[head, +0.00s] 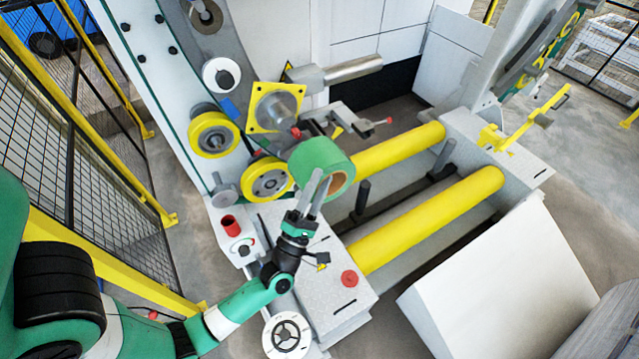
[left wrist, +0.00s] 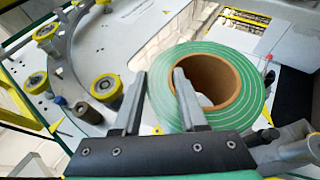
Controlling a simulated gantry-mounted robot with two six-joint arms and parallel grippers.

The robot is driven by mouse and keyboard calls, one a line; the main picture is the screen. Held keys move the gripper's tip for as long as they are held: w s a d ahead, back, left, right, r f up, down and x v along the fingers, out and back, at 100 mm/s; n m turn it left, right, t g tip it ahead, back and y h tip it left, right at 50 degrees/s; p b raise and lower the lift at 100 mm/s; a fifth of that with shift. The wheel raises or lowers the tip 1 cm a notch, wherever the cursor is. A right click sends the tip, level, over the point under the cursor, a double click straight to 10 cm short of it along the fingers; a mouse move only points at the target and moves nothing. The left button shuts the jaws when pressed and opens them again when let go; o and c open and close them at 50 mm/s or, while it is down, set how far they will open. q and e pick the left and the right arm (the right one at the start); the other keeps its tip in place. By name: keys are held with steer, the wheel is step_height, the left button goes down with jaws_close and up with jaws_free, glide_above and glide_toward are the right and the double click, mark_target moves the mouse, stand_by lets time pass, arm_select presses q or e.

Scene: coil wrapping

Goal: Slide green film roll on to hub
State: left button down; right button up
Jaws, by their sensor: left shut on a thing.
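The green film roll (head: 314,154) has a brown cardboard core and is held up by my left gripper (head: 320,182). In the left wrist view, one finger of the gripper (left wrist: 160,78) reaches into the core of the roll (left wrist: 245,62) and the other lies outside the roll, so its wall is between them. What looks like the hub is a grey round shaft (head: 279,107) on a yellow square plate, up and left of the roll in the head view. The roll appears apart from it. My right gripper is not in view.
Yellow-rimmed rollers (head: 214,135) sit on the machine's side panel, left of the roll. Two long yellow rollers (head: 425,220) run to the right. A red button (head: 349,278) is on the grey bench below. A yellow-framed mesh fence (head: 75,140) stands at left.

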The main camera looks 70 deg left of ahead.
mark_target(291, 160)
arm_select(q)
steer(key=shift+s+a+b, duration=0.15)
steer(key=shift+a+b, duration=0.85)
steer(key=shift+s+a+b, duration=0.1)
steer(key=shift+a+b, duration=0.85)
steer(key=shift+a, duration=0.05)
steer(key=shift+s+a+r+b, duration=0.15)
steer(key=shift+a+b, duration=0.55)
steer(key=shift+a, duration=0.15)
steer(key=shift+b, duration=0.6)
steer(key=shift+s+a+b, duration=0.2)
steer(key=shift+a+b, duration=1.3)
steer(key=shift+b, duration=1)
steer(key=shift+s+a+b, duration=0.15)
steer(key=shift+a+b, duration=1.3)
steer(key=shift+b, duration=1.05)
